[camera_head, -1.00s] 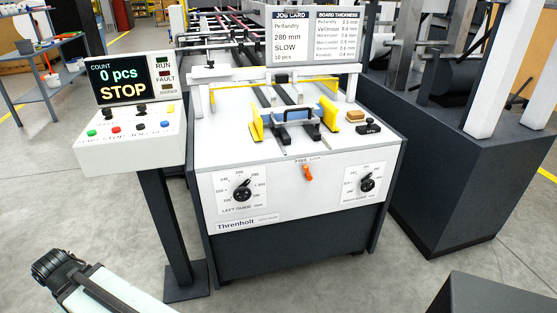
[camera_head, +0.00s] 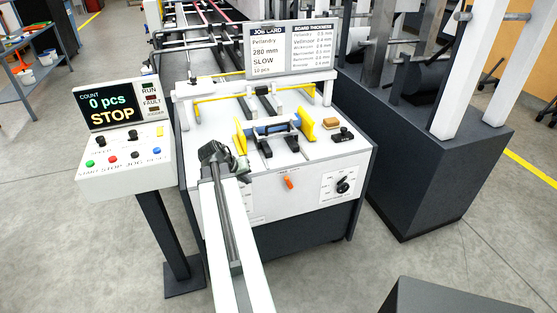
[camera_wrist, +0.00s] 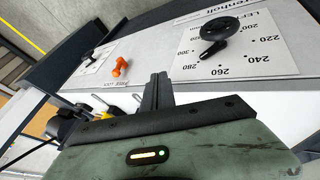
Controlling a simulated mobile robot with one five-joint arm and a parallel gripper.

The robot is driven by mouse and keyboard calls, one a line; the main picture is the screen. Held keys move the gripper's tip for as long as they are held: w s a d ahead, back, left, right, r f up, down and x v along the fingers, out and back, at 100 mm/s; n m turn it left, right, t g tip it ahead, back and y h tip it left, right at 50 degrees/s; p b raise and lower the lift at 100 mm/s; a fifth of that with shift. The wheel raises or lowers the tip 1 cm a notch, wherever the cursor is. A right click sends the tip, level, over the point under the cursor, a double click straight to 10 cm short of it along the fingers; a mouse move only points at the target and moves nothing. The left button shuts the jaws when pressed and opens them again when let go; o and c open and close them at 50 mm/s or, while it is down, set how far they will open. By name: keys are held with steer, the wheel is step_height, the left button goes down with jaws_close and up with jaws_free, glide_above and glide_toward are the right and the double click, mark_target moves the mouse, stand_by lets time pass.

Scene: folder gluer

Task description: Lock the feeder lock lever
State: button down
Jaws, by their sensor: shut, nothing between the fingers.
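The orange feeder lock lever (camera_head: 288,182) sits on the white front panel of the feeder, just below its top edge. In the head view its handle hangs down, slightly tilted. In the wrist view the lever (camera_wrist: 120,67) is left of my fingers, beside a small label that seems to read "FEED LOCK". My gripper (camera_head: 241,166) is shut and empty, near the front edge of the feeder. It is left of the lever and apart from it. In the wrist view my closed dark fingers (camera_wrist: 158,90) point toward the panel.
The left guide dial (camera_wrist: 212,48) is close to my fingers; my arm hides it in the head view. The right guide dial (camera_head: 343,185) is right of the lever. A control console (camera_head: 125,150) reading STOP stands at left. Yellow guides (camera_head: 307,124) stand on the feeder top.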

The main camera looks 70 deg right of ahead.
steer(key=m, duration=0.1)
glide_toward(278, 177)
step_height(278, 177, up, 2)
steer(key=a, duration=0.3)
steer(key=shift+s+g+h+p, duration=0.2)
steer(key=shift+g+h+p, duration=0.1)
steer(key=shift+g+p, duration=0.1)
steer(key=shift+d+f, duration=0.1)
steer(key=shift+f, duration=0.05)
steer(key=b+x, duration=0.8)
steer(key=x, duration=0.1)
steer(key=shift+d+f, duration=0.2)
steer(key=shift+f, duration=0.15)
steer(key=shift+s+r, duration=0.1)
